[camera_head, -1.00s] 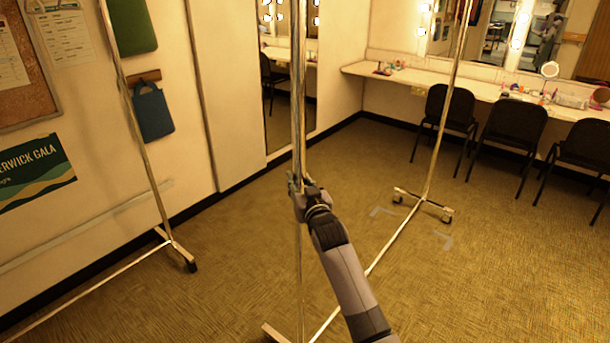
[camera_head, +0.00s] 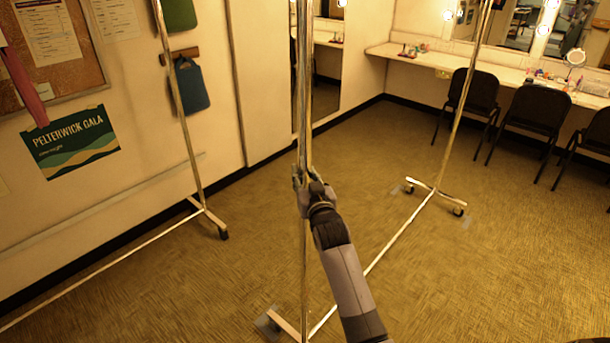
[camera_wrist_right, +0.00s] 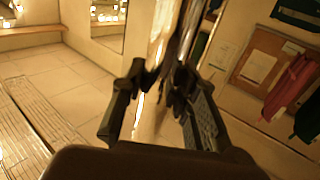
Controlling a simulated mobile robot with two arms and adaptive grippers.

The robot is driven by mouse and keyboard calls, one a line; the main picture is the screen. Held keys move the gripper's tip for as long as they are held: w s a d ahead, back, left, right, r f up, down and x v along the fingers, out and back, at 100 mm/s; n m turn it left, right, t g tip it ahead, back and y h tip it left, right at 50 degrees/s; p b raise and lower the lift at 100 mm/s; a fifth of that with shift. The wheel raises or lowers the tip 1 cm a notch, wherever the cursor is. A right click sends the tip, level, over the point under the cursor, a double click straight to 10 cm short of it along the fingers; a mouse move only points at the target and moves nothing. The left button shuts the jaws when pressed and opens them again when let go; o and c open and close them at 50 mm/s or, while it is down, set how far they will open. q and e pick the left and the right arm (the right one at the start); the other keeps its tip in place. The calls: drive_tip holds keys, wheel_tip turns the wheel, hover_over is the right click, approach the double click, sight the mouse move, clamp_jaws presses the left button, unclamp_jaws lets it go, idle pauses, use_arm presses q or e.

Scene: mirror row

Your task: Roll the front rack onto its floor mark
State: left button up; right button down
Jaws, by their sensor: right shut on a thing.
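The front rack (camera_head: 393,242) is a shiny metal frame on casters, with a near upright (camera_head: 303,90) and a far upright (camera_head: 462,100). My right gripper (camera_head: 305,182) is shut around the near upright at mid-height; the wrist view also shows the gripper (camera_wrist_right: 158,85) closed on the shiny pole. A grey mark patch (camera_head: 267,325) lies partly under the near foot (camera_head: 285,324). My left gripper is not in view.
A second rack (camera_head: 205,212) stands along the left wall. Black chairs (camera_head: 535,110) line the mirror counter (camera_head: 425,58) at the back right. A tall mirror (camera_head: 326,70) is on the back wall. Open carpet lies right of the front rack.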

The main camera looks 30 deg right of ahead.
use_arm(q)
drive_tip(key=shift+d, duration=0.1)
use_arm(e)
drive_tip(key=shift+a, duration=0.1)
drive_tip(key=c, duration=1.4)
unclamp_jaws()
drive_tip(key=shift+c, duration=0.2)
drive_tip(key=shift+o, duration=1.1)
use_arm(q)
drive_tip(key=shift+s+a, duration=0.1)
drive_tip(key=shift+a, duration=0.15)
use_arm(e)
drive_tip(key=s+a, duration=0.2)
drive_tip(key=s, duration=0.9)
drive_tip(key=shift+s+a, duration=0.2)
drive_tip(key=shift+s, duration=0.2)
